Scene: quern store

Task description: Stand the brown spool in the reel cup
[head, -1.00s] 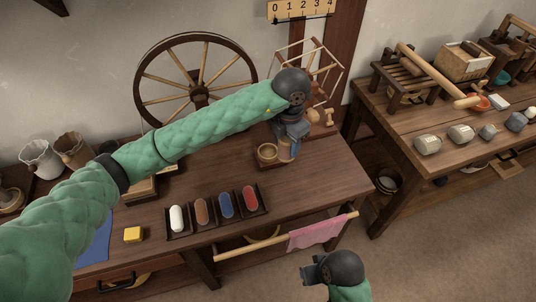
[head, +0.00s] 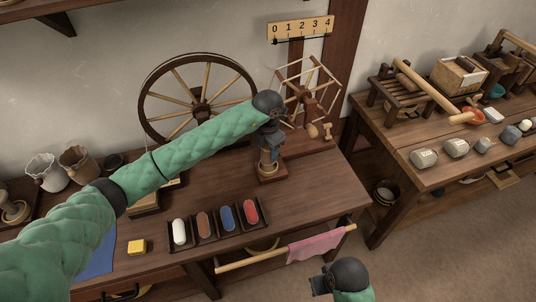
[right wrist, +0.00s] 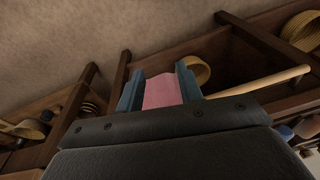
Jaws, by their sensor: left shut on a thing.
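My left gripper (head: 270,156) points down with its blue fingers directly over the reel cup (head: 268,177), a small wooden cup on a block near the right end of the wooden table. It is shut on the brown spool, which is mostly hidden by the fingers and the cup's rim. I cannot tell whether the spool touches the cup's floor. My right gripper (head: 320,284) is low in front of the table, empty. In the right wrist view its fingers (right wrist: 160,92) stand apart, with a pink cloth (right wrist: 162,91) showing between and beyond them.
A tray (head: 216,236) holds white, brown, blue and red rolls. A spinning wheel (head: 199,100) and a wooden reel (head: 305,92) stand behind. The cloth hangs on a rod (head: 245,262) at the table's front. A second table (head: 420,190) stands right.

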